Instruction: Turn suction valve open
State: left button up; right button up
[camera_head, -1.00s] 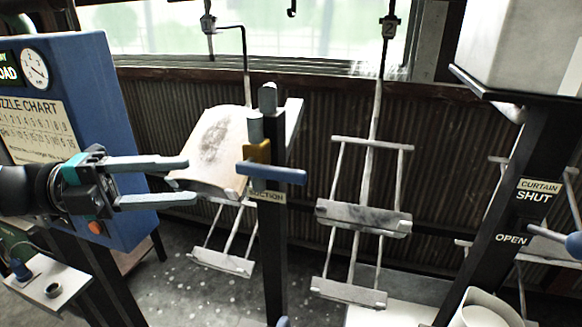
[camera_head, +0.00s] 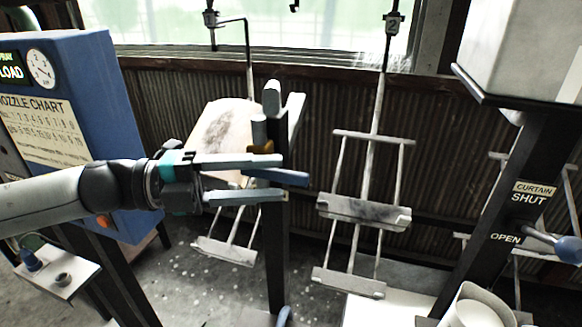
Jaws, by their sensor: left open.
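The suction valve's blue lever handle (camera_head: 290,178) sticks out sideways on a dark post (camera_head: 276,250) in the middle of the view. My left gripper (camera_head: 282,178) comes in from the left and is open. Its upper finger lies just above the handle and its lower finger just below it in the picture. The handle shows between and past the fingertips; whether either finger touches it I cannot tell. My right gripper is not in view.
A blue cabinet (camera_head: 85,75) with a gauge and nozzle chart stands at left. A curtain lever (camera_head: 567,247) with shut and open labels is on a post at right. A hanging rack (camera_head: 365,207) and a pale stained panel (camera_head: 222,130) hang behind.

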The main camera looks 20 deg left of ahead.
aim_at(278, 178)
pick_arm(q)
jog(key=shift+p+x, duration=0.7)
jog(key=shift+x, duration=1.4)
grip_shut()
